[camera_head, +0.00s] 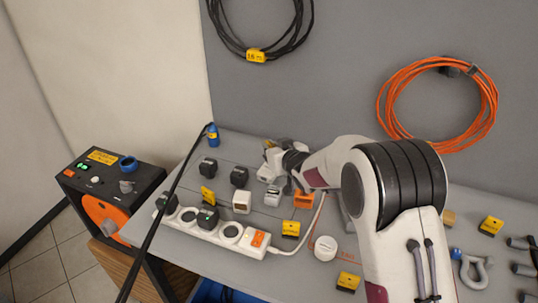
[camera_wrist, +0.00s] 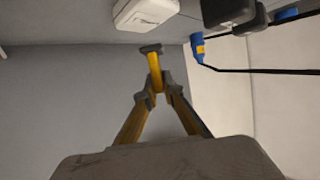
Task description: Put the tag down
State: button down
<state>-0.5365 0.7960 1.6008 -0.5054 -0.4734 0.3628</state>
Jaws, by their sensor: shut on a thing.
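My gripper (camera_wrist: 157,88) is shut on a small yellow tag (camera_wrist: 154,70) with a dark grey end, which stands out beyond the fingertips in the wrist view. In the head view my gripper (camera_head: 270,155) is over the back part of the grey table (camera_head: 330,265), near the grey wall panel. The tag is mostly hidden there by the gripper and too small to make out clearly. I cannot tell how high it is above the table.
A white power strip (camera_head: 195,226) with black plugs lies at the table's front left. Several yellow-black tags (camera_head: 291,230), a white round puck (camera_head: 325,248), an orange block (camera_head: 303,199) and a blue connector (camera_head: 212,133) stand around. A black cable (camera_head: 165,210) crosses the left edge.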

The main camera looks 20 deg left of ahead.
jog(key=shift+f, duration=1.65)
jog(key=shift+f, duration=0.2)
jog(key=c, duration=2.2)
grip_release()
jog(key=shift+r, duration=0.2)
jog(key=shift+v, duration=6)
jog(key=shift+f, duration=0.1)
